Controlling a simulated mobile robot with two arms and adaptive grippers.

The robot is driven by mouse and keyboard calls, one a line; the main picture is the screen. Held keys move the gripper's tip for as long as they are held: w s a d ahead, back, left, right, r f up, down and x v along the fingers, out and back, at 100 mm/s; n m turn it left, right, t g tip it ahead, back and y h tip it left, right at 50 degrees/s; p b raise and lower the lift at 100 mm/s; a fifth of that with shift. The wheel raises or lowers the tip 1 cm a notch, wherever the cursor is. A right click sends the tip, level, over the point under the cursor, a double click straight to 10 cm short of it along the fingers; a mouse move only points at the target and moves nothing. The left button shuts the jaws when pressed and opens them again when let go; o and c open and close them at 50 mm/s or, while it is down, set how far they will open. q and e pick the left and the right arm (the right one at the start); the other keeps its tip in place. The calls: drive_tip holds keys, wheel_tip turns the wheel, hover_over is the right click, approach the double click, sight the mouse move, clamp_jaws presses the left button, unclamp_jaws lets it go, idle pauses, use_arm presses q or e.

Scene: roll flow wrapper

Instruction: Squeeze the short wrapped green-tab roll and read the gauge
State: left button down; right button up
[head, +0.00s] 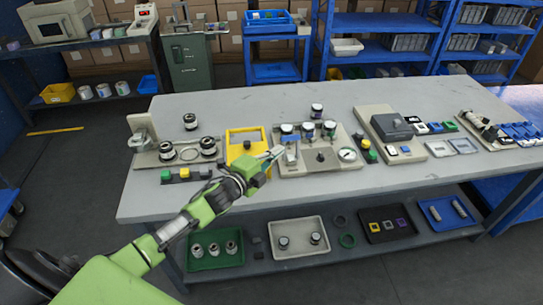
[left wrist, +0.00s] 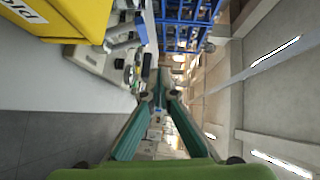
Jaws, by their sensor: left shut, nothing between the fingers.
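My left gripper (head: 276,152) is shut and empty, above the table between the yellow box (head: 236,152) and the grey fixture plate (head: 318,169). Its fingers (left wrist: 159,97) also show in the left wrist view, with nothing between them. A round white-faced gauge (head: 348,154) sits at the right of the plate. Several short dark-and-white rolls (head: 308,129) stand along the plate's back, with another roll (head: 317,110) behind. More rolls (head: 207,145) stand on the left fixture, and one (head: 190,121) behind it. I cannot tell which roll has a green tab.
Green and yellow buttons (head: 184,174) line the front left. A dark-lidded machine (head: 391,126) stands right of the gauge. Trays, including a green one (head: 215,262), lie on the lower shelf. The table's front left (head: 150,204) is clear. The yellow box (left wrist: 75,18) looms close in the left wrist view.

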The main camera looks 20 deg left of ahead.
use_arm(q)
drive_tip(key=shift+v, duration=1.1)
use_arm(e)
drive_tip(key=shift+s+d+f, duration=0.25)
drive_tip(key=shift+s+d, duration=0.3)
drive_tip(key=shift+s, duration=0.3)
use_arm(q)
drive_tip(key=shift+a, duration=0.15)
use_arm(e)
drive_tip(key=shift+w, duration=0.15)
